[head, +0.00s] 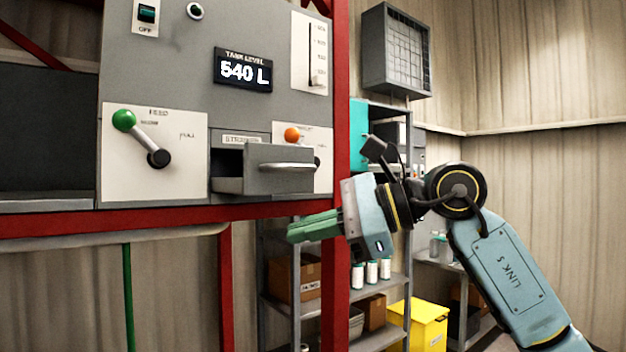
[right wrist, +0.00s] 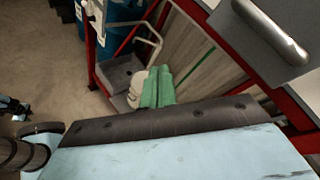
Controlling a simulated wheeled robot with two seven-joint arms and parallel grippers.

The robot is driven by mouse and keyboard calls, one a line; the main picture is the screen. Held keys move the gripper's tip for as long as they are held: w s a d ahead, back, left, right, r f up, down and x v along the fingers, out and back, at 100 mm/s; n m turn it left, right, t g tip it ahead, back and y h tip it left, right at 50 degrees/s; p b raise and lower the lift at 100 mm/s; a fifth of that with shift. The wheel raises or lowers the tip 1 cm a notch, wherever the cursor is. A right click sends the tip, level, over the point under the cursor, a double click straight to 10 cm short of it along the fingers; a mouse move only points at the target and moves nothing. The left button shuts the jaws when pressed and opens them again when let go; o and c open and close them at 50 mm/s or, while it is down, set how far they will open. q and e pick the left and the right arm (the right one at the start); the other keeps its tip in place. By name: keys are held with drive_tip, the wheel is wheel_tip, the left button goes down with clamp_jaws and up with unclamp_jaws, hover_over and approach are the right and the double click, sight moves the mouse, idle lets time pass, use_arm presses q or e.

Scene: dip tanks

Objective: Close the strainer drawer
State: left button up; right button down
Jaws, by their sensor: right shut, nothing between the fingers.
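The grey strainer drawer (head: 280,168) sticks out of the control panel in the head view, pulled part way open, with a bar handle across its front. A label above its opening begins with "STRAINER". The drawer front also shows at the upper right of the right wrist view (right wrist: 262,45). My right gripper (head: 292,233) has green fingers, shut and empty, below the drawer and in front of the red frame. Its fingers also show in the right wrist view (right wrist: 157,90). It appears apart from the drawer. My left gripper is not in view.
A green-knobbed lever (head: 140,138) is left of the drawer, and an orange-knobbed lever (head: 292,134) is close behind its right side. A red post (head: 341,100) stands right of the panel. Shelves with boxes and a yellow bin (head: 425,325) stand behind my right arm.

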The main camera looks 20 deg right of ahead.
drive_tip(key=s+d+r+n+t+h+p, duration=0.1)
drive_tip(key=s+d+r+t+h, duration=0.25)
drive_tip(key=r, duration=0.25)
drive_tip(key=s+d+r+n+t+h, duration=0.2)
drive_tip(key=s+d+r+t+h, duration=0.1)
drive_tip(key=s+r, duration=0.25)
drive_tip(key=p, duration=0.4)
approach(301, 167)
drive_tip(key=shift+t+h, duration=0.25)
drive_tip(key=x, duration=0.7)
drive_tip(key=shift+s+a+f, duration=0.1)
drive_tip(key=shift+s+a, duration=0.05)
